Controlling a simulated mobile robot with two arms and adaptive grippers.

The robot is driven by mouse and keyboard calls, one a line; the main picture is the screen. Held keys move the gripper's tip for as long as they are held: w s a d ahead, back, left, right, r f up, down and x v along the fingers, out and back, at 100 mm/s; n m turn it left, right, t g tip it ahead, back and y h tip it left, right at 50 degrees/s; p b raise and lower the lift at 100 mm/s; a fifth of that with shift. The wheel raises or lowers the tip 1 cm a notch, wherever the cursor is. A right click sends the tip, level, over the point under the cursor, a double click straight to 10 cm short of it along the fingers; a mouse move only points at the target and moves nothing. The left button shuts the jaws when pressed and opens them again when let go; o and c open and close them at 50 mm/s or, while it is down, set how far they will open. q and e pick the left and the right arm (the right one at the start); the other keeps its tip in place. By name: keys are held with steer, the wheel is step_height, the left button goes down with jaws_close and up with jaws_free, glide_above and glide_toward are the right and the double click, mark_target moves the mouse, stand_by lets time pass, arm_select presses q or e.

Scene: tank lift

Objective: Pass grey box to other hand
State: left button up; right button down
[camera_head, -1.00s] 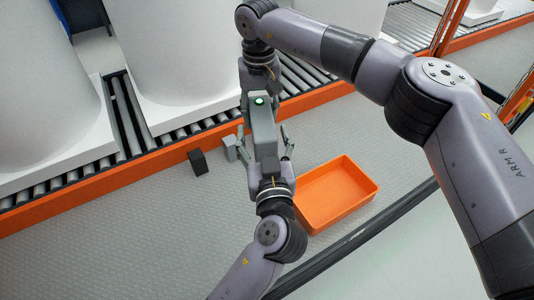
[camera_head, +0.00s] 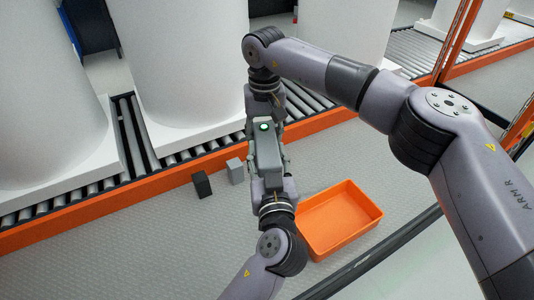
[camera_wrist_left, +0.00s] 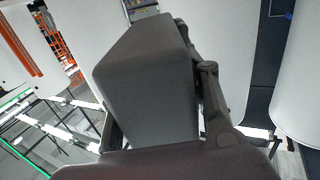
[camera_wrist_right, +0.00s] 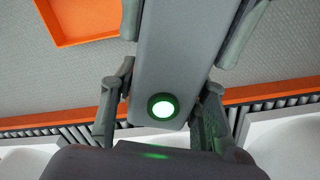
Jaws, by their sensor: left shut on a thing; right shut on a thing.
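The grey box (camera_head: 266,150) is a long block with a lit green button on its end, held up above the grey floor area. My right gripper (camera_head: 265,112) is shut on the far end, where the button is; the right wrist view shows its fingers either side of the box (camera_wrist_right: 165,60). My left gripper (camera_head: 268,170) is shut on the near end. In the left wrist view the box (camera_wrist_left: 150,85) fills the middle, with fingers along its sides.
An orange tray (camera_head: 340,218) lies on the grey surface to the right. A dark block (camera_head: 201,184) and a small grey block (camera_head: 235,171) stand to the left. Behind is an orange-edged roller conveyor (camera_head: 165,183) with large white cylinders (camera_head: 185,65).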

arm_select(q)
steer(key=shift+a, duration=0.1)
steer(key=c, duration=0.6)
arm_select(e)
steer(key=shift+d, duration=0.1)
arm_select(q)
steer(key=shift+c, duration=1.1)
arm_select(e)
steer(key=c, duration=0.8)
jaws_free()
steer(key=shift+c, duration=0.2)
